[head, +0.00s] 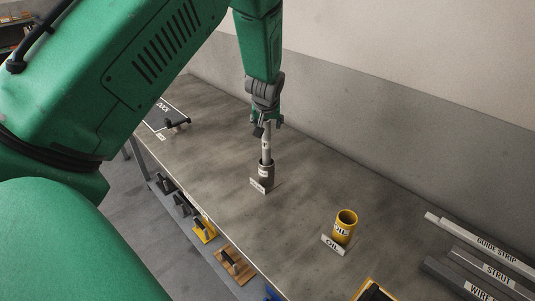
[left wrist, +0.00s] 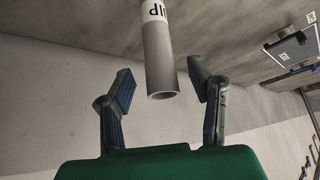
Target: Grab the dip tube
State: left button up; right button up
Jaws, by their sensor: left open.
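The dip tube (head: 266,145) is a slim grey tube with a white label, standing upright in a dark grey holder (head: 267,178) on the table. A small white sign stands in front of the holder. My left gripper (head: 265,121) is above the tube, pointing down, with its fingers around or close to the top end. In the left wrist view my left gripper (left wrist: 160,82) is open, and the hollow end of the tube (left wrist: 159,55) shows between its fingers with a gap on each side. My right gripper is not in view.
A yellow oil cup (head: 345,226) with a sign stands on the grey table (head: 225,155) to the right. Labelled bars (head: 480,262) lie at the far right. A dock mat (head: 158,116) lies at the left. A wall (head: 400,100) runs behind the table.

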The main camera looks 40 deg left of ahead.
pick_arm(q)
jog(key=shift+s, duration=0.1)
jog(key=shift+r, duration=0.1)
grip_shut()
